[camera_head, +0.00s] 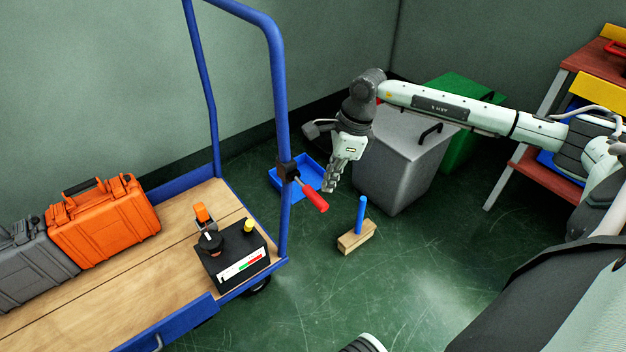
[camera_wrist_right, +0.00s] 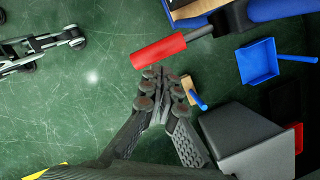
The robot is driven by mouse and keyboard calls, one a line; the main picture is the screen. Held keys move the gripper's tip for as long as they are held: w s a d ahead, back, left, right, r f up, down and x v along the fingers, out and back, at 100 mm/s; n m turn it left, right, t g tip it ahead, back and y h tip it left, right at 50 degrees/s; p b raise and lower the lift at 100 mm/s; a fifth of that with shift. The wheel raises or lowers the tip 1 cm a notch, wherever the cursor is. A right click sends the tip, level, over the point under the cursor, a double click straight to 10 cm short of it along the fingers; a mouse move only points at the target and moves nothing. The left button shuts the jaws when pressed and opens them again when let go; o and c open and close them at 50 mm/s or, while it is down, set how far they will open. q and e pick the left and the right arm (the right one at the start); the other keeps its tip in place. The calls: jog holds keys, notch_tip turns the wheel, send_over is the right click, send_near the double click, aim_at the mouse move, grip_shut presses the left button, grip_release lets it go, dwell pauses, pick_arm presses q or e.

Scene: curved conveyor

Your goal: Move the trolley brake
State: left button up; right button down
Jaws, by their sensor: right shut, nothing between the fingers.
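The trolley brake is a lever with a red grip (camera_head: 313,196) on a dark clamp (camera_head: 288,170), fixed to the upright of the blue trolley handle (camera_head: 282,110). The lever slants down to the right. In the right wrist view the red grip (camera_wrist_right: 158,52) lies just ahead of the fingertips. My right gripper (camera_head: 330,187) is shut and empty, pointing down close beside the grip's right side. The wrist view shows its fingertips (camera_wrist_right: 162,75) together; I cannot tell whether they touch the grip.
The trolley's wooden deck (camera_head: 120,290) carries an orange case (camera_head: 105,222), a grey case (camera_head: 30,265) and a black control box (camera_head: 235,255). A blue dustpan (camera_head: 300,180), a brush (camera_head: 357,236) and a grey bin (camera_head: 400,160) stand on the floor nearby.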

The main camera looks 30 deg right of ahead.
jog(key=shift+s+d+r, duration=0.1)
jog(key=shift+s+d, duration=0.05)
jog(key=shift+d, duration=0.05)
jog(key=v, duration=1.2)
dwell(0.4)
